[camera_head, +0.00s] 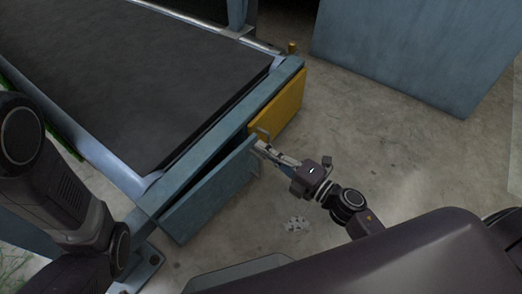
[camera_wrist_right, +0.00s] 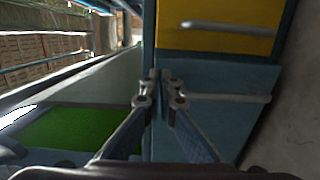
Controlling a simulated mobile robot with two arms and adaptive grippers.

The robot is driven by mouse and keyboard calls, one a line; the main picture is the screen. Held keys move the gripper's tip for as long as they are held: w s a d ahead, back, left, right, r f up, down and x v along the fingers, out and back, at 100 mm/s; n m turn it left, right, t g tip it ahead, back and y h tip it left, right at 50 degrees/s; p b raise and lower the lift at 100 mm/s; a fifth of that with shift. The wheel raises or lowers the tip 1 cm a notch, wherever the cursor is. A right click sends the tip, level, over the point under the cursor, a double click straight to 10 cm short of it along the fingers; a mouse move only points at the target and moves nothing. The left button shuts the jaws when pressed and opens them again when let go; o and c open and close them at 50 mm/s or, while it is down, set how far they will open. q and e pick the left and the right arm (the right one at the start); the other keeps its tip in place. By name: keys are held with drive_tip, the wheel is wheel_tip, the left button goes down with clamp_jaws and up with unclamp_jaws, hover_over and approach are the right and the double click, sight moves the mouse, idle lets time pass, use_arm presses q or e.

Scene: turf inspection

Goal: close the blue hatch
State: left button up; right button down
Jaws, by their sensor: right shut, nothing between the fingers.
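The blue hatch (camera_head: 210,190) is a flat panel on the end of the conveyor frame, left of a yellow hatch (camera_head: 279,106). It stands ajar, with a dark gap between its top edge and the frame. My right gripper (camera_head: 260,146) is shut and empty at the blue hatch's right end, close to the yellow hatch. In the right wrist view the blue hatch (camera_wrist_right: 218,120) with its metal handle (camera_wrist_right: 232,97) lies right of the fingertips (camera_wrist_right: 161,90). I cannot tell whether they touch it. My left arm shows, but its gripper does not.
A dark belt (camera_head: 140,70) fills the conveyor top. A large blue-grey panel (camera_head: 420,45) stands at the back right. Bare concrete floor (camera_head: 370,130) lies right of the conveyor. Green turf (camera_wrist_right: 80,130) shows in the wrist view.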

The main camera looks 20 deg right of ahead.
sight(254, 140)
drive_tip(key=shift+w+a, duration=0.35)
drive_tip(key=shift+w, duration=0.2)
drive_tip(key=p+x, duration=0.1)
drive_tip(key=x, duration=0.2)
drive_tip(key=shift+w+r, duration=0.1)
drive_tip(key=shift+w, duration=0.3)
